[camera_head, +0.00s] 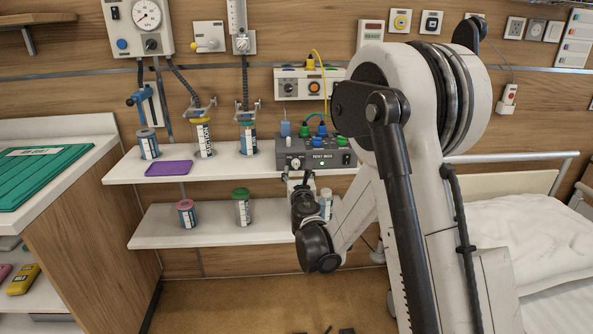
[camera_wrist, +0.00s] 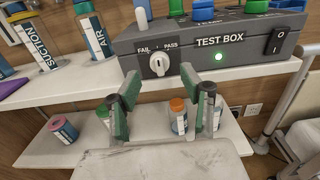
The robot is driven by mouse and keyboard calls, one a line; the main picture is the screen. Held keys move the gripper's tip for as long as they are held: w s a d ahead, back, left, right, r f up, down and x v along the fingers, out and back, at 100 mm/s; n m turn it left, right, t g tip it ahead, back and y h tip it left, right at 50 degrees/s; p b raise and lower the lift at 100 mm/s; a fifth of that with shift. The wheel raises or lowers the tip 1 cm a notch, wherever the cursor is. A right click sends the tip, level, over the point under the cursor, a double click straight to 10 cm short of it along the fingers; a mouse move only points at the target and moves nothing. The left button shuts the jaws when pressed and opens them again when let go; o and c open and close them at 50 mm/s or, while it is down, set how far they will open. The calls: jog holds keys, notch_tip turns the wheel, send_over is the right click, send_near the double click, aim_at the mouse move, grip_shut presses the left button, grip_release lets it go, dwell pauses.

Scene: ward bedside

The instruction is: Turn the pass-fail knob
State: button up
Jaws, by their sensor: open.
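The pass-fail knob (camera_wrist: 159,65) is a white round knob on the front left of the grey test box (camera_wrist: 232,69), under the words FAIL and PASS. Its pointer stands about upright, leaning slightly toward the right. The knob also shows small in the head view (camera_head: 296,164), on the test box (camera_head: 335,156) on the upper shelf. My gripper (camera_wrist: 165,96) is open and empty, its two green-padded fingers apart below and in front of the knob. In the head view my gripper (camera_head: 303,180) is just below the box front. I cannot tell the exact gap to the knob.
A green light (camera_wrist: 219,57) and a black switch (camera_wrist: 277,41) are right of the knob. Suction (camera_wrist: 39,44) and air (camera_wrist: 93,35) canisters stand left. Small jars stand on the lower shelf (camera_head: 215,225). A purple pad (camera_head: 169,168) lies on the upper shelf. A bed (camera_head: 530,240) is right.

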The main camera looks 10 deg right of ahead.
aim_at(296, 166)
jog(key=shift+w+d, duration=0.2)
jog(key=shift+w, duration=1.3)
grip_shut()
